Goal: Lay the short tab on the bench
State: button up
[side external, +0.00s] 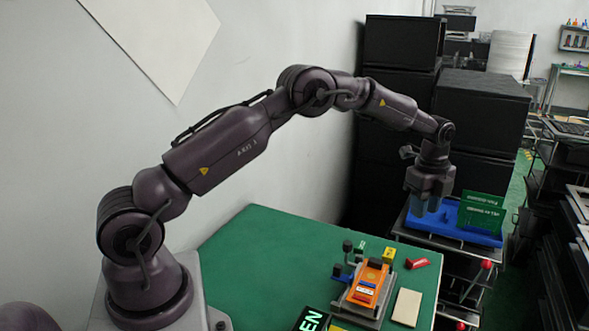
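My gripper (426,208) points down at the right, over or near a blue tray (450,234) beyond the green bench (265,245). Its fingers are small and bluish; whether they are apart or hold anything is unclear. I cannot tell for sure which piece is the short tab. On the bench are a small red piece (417,263), a small yellow piece (389,255) and a flat beige block (406,307). An orange fixture (368,286) with a dark-knobbed lever (347,246) stands beside them.
Green boards (481,213) stand upright in the blue tray, close to my gripper. A red ball knob (487,265) is right of the bench. A dark sign with green letters (311,320) lies at the front edge. The bench's left and middle are clear. Black cabinets (402,85) stand behind.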

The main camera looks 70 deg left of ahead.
jog(key=s+d+r+n+t, duration=0.1)
jog(key=s+d+r+n, duration=0.25)
jog(key=s+r, duration=0.55)
jog(key=s+d+r+n+t, duration=0.2)
jog(key=s+r+n, duration=0.4)
jog(key=r, duration=0.5)
jog(key=s+d+f+n+t, duration=0.1)
jog(key=s+n, duration=0.6)
jog(key=s, duration=1.3)
jog(key=shift+s+d+f+t, duration=0.2)
jog(key=shift+d+f+t, duration=0.2)
jog(key=shift+t, duration=0.2)
